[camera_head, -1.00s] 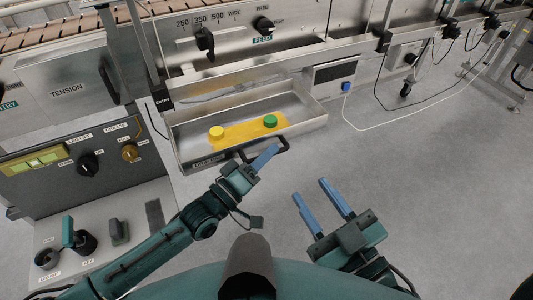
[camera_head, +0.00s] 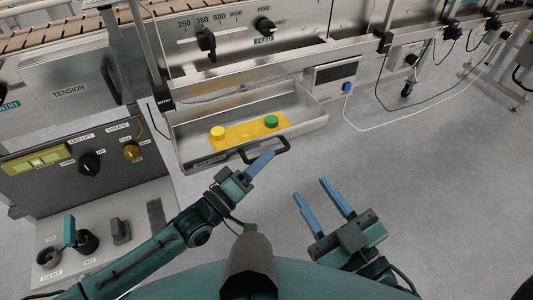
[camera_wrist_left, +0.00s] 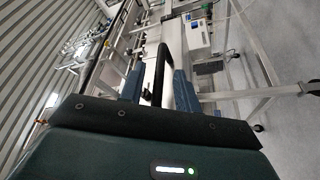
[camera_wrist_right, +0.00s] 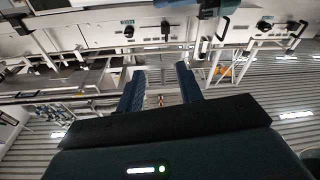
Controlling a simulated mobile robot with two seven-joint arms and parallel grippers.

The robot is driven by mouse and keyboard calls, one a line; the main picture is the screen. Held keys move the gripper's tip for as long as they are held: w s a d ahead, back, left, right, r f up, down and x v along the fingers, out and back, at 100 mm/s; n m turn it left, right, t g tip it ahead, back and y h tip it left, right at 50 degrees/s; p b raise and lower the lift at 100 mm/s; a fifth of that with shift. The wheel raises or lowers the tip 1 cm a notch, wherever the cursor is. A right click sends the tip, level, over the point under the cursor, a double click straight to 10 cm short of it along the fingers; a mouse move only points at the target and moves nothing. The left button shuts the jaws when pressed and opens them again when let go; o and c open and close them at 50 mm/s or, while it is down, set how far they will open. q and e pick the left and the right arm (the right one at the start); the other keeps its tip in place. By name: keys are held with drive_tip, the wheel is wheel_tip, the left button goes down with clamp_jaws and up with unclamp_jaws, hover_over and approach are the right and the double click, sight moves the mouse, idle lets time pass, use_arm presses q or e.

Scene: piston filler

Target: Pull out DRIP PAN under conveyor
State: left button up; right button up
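The drip pan (camera_head: 190,152) is a shallow metal tray under the conveyor, standing out in front of the machine in the head view. Its black handle (camera_head: 285,147) is on its front wall. My left gripper (camera_head: 260,163) is at the handle's near left part. In the left wrist view the handle bar (camera_wrist_left: 165,60) lies between the spread fingers of the left gripper (camera_wrist_left: 158,90), nearer the right finger; I cannot tell whether it touches. My right gripper (camera_head: 325,190) is open and empty, to the right of the pan over the floor.
A control panel (camera_head: 60,185) with knobs stands at left. A white cable (camera_head: 400,124) lies on the floor. The floor (camera_head: 430,200) at right is clear.

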use_arm(q)
drive_tip(key=p+v, duration=0.1)
drive_tip(key=v, duration=1)
drive_tip(key=shift+p, duration=0.35)
drive_tip(key=shift+s, duration=0.1)
